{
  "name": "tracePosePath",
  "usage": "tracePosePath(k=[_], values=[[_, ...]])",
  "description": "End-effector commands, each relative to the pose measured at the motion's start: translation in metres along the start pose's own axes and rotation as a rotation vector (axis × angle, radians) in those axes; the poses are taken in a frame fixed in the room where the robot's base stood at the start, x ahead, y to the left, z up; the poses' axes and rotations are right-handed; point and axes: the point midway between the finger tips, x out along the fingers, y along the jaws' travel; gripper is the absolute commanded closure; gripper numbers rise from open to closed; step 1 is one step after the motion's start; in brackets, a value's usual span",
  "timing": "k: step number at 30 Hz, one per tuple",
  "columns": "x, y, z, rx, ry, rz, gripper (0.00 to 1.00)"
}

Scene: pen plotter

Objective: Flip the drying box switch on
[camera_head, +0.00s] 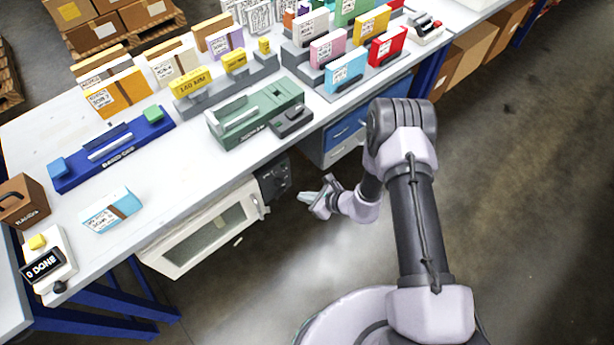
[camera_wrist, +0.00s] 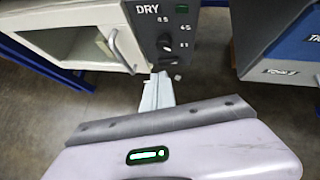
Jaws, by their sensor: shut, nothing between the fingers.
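The drying box (camera_head: 190,245) is a white cabinet with a windowed door, under the table's front edge. Its dark control panel (camera_head: 275,178) is at its right end. In the wrist view the panel (camera_wrist: 176,28) carries the word DRY, a dark knob with number marks, and a small green patch near the top edge. I cannot clearly tell which part is the switch. My gripper (camera_head: 318,200) is shut and empty, to the right of the panel. In the wrist view its pale fingertips (camera_wrist: 158,78) overlap the panel's lower edge; contact cannot be told.
A blue drawer unit (camera_head: 345,138) is to the right, also under the table. The table (camera_head: 165,185) overhangs the box and holds a green device (camera_head: 245,118). The floor in front is clear.

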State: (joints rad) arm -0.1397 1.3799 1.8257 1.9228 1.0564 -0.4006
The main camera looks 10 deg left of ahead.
Motion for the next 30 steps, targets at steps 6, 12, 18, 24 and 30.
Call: tracePosePath(k=[6,12,18,24,30], values=[[0.014,0.012,-0.042,0.077,0.044,-0.032,1.0],[0.014,0.012,-0.042,0.079,0.045,-0.033,1.0],[0.026,0.012,-0.044,0.078,0.044,-0.032,1.0],[0.069,0.012,-0.048,0.075,0.043,-0.031,1.0],[0.113,0.01,-0.05,0.076,0.043,-0.031,1.0]])
